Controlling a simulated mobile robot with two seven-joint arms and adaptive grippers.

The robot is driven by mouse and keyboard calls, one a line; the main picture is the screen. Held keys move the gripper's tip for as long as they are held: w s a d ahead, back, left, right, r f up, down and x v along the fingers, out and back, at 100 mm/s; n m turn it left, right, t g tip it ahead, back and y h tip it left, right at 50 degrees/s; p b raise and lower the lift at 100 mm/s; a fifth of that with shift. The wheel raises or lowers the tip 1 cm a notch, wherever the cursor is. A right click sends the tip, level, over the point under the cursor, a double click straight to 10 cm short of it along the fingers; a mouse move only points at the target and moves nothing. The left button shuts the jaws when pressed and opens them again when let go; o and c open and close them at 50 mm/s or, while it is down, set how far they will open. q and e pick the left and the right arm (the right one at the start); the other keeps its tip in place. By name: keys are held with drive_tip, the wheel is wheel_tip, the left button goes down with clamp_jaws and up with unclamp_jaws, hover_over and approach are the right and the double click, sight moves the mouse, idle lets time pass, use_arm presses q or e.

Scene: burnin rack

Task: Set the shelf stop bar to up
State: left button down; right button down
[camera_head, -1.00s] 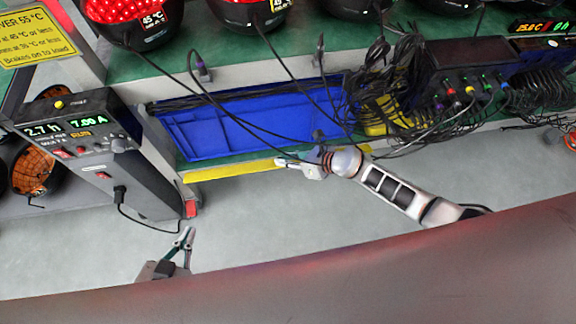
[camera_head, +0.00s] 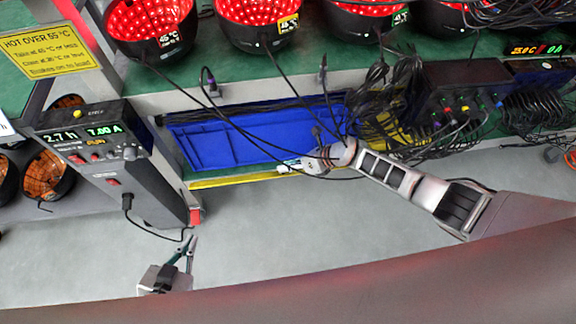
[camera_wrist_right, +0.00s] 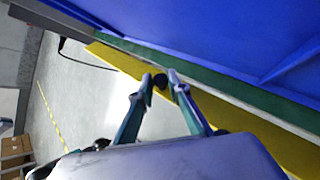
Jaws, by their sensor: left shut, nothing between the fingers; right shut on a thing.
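The shelf stop bar is a long yellow strip (camera_head: 235,181) along the front edge of the lower green shelf, below the blue tray. In the right wrist view the yellow bar (camera_wrist_right: 265,138) runs diagonally behind my fingers. My right gripper (camera_head: 284,169) is at the bar in the head view. In the right wrist view my right gripper (camera_wrist_right: 160,82) is shut on a small dark part at the bar, seen between the fingertips. My left gripper (camera_head: 191,240) is shut and empty, low over the floor, well apart from the bar.
The blue tray (camera_head: 205,148) sits on the lower shelf just behind the bar. Black cables hang across it and near my right gripper. A power unit (camera_head: 95,145) with a display stands left. Red-lit lamps (camera_head: 150,25) line the upper shelf. Grey floor in front is clear.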

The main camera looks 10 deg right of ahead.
drive_tip(key=c, duration=1.9)
unclamp_jaws()
drive_tip(key=shift+w+d+f, duration=0.1)
drive_tip(key=shift+d+f, duration=0.05)
drive_tip(key=v, duration=1.2)
